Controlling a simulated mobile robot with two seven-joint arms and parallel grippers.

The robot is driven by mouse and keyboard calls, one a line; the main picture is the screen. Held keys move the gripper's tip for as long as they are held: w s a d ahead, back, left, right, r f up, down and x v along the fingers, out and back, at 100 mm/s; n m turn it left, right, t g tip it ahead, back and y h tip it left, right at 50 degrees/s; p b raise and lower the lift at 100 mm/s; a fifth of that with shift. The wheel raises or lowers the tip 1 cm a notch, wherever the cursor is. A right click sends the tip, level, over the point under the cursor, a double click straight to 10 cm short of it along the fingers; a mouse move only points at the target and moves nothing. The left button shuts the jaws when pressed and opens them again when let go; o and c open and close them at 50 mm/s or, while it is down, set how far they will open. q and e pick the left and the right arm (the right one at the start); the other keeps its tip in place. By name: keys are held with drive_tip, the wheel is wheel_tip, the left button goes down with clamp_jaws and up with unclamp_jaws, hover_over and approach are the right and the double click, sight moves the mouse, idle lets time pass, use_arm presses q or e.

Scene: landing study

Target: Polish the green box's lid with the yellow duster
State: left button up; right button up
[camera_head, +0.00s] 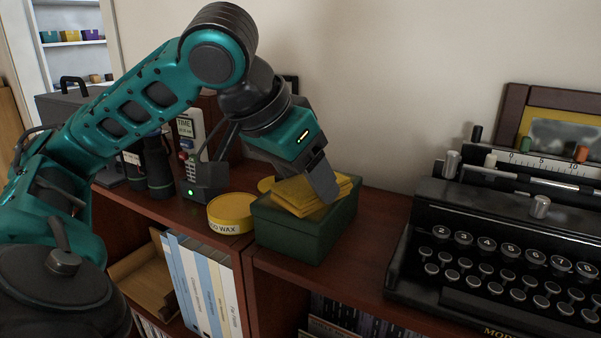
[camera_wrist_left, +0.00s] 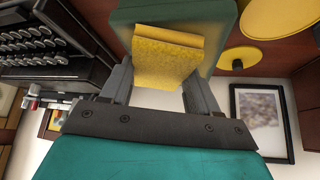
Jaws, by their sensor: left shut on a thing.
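The green box (camera_head: 300,234) stands on the reddish-brown shelf top, and its lid also fills the upper middle of the left wrist view (camera_wrist_left: 224,38). The folded yellow duster (camera_head: 310,194) lies on top of the lid and appears to touch it. In the left wrist view the duster (camera_wrist_left: 165,58) sits between the two fingers. My left gripper (camera_head: 326,188) points down at the lid and is shut on the duster. The duster hides much of the lid. My right gripper is not in view.
A yellow wax tin (camera_head: 231,214) stands close at the box's left. A black typewriter (camera_head: 500,240) stands to the right, with a strip of bare shelf (camera_head: 375,225) between. Behind the tin are a phone-like device (camera_head: 200,180) and dark binoculars (camera_head: 157,168). Books (camera_head: 205,285) stand below.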

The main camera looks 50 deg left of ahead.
use_arm(q)
drive_tip(key=shift+w+a+r+p, duration=0.1)
drive_tip(key=shift+w+a+p, duration=0.1)
drive_tip(key=shift+w+p, duration=0.35)
drive_tip(key=shift+w+a, duration=0.2)
drive_tip(key=shift+w, duration=0.45)
drive_tip(key=shift+w+a+p, duration=0.15)
drive_tip(key=shift+w+p, duration=0.3)
drive_tip(key=shift+p, duration=0.25)
drive_tip(key=shift+w+a+p, duration=0.2)
drive_tip(key=shift+w+p, duration=0.1)
drive_tip(key=shift+w, duration=0.3)
drive_tip(key=shift+w+a+p, duration=0.1)
drive_tip(key=shift+w+p, duration=0.35)
drive_tip(key=shift+w+a+p, duration=0.2)
drive_tip(key=shift+w+p, duration=0.2)
drive_tip(key=shift+w, duration=0.2)
drive_tip(key=shift+w+a+f, duration=0.1)
drive_tip(key=shift+w+a, duration=0.1)
drive_tip(key=shift+w, duration=0.4)
drive_tip(key=shift+w+a+f, duration=0.1)
drive_tip(key=shift+w+a, duration=0.1)
drive_tip(key=shift+w, duration=0.4)
